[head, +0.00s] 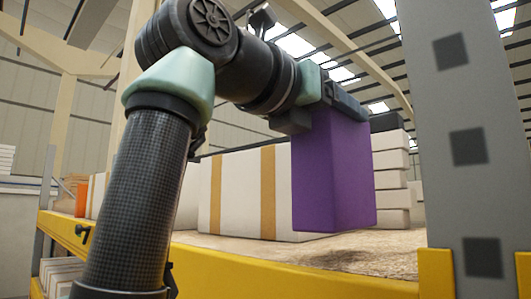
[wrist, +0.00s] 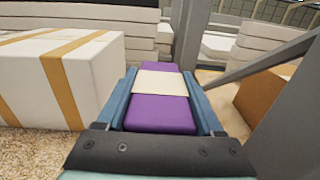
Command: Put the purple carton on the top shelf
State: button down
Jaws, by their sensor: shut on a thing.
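The purple carton (head: 332,175) hangs upright from my gripper (head: 335,98) in the head view, over the shelf board (head: 270,252). Its lower edge looks a little above the board, with a dark shadow on the board to its lower right. In the wrist view the top of the purple carton (wrist: 160,113), with a pale band across it, lies between the two blue fingers of my gripper (wrist: 165,100). The fingers are shut on it. The carton's far side is hidden.
A large white carton with tan bands (head: 238,195) stands left of and behind the purple carton. A stack of white boxes (head: 392,178) stands behind it. A grey perforated upright (head: 465,150) rises at right. A yellow beam (head: 270,282) runs along the shelf front.

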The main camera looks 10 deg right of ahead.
aim_at(335, 142)
jog(key=shift+s+f, duration=0.15)
jog(key=shift+f, duration=0.8)
jog(key=shift+f+p, duration=0.3)
jog(key=shift+f, duration=0.4)
jog(key=shift+c, duration=0.2)
grip_release()
jog(key=shift+f, duration=0.1)
